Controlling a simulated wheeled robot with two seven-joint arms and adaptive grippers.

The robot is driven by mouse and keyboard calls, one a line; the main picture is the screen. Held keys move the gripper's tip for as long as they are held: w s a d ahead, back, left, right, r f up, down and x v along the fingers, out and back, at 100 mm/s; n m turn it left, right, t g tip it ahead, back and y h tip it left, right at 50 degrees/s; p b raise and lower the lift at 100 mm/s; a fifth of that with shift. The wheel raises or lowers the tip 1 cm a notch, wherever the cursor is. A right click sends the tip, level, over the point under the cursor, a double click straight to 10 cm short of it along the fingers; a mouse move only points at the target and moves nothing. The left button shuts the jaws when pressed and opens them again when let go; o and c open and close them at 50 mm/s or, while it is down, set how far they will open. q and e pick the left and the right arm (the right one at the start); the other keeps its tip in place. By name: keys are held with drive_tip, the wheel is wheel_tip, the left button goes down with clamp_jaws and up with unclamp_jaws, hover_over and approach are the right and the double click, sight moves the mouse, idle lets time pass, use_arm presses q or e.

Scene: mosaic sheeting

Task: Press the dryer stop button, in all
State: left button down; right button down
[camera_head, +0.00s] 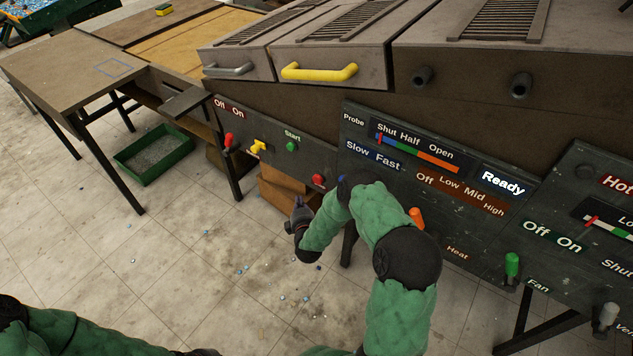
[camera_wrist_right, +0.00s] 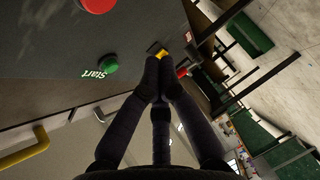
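A round red button (camera_head: 318,180) sits on the dark dryer panel, to the right of and below the green button (camera_head: 291,146) labelled "Start". No label shows at the red button. In the right wrist view the red button (camera_wrist_right: 98,4) is cut by the top edge, with the green button (camera_wrist_right: 109,66) below it. My right gripper (camera_head: 299,209) is below the red button in the head view, apart from it. In the right wrist view its fingertips (camera_wrist_right: 164,64) meet, shut and empty. My left arm shows at the bottom left; its gripper is not clearly visible.
The panel also carries a red lever (camera_head: 229,140) and a yellow lever (camera_head: 258,146) at left, an orange lever (camera_head: 416,216) and a green lever (camera_head: 512,264) at right. A yellow handle (camera_head: 320,73) juts out above. A green tray (camera_head: 153,154) stands under the table.

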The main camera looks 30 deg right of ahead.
sight(314, 180)
drive_tip(key=w+d+b, duration=0.2)
drive_tip(key=w+d, duration=0.1)
drive_tip(key=d, duration=0.4)
drive_tip(key=shift+d, duration=0.1)
drive_tip(key=shift+d, duration=0.2)
idle(1.3)
drive_tip(key=shift+w+d+b, duration=0.15)
drive_tip(key=shift+d+b, duration=0.05)
drive_tip(key=shift+b, duration=0.1)
drive_tip(key=shift+w+d, duration=0.2)
drive_tip(key=shift+d, duration=0.3)
idle(1.0)
drive_tip(key=shift+a, duration=0.1)
drive_tip(key=shift+s+a, duration=0.4)
drive_tip(key=shift+a, duration=0.4)
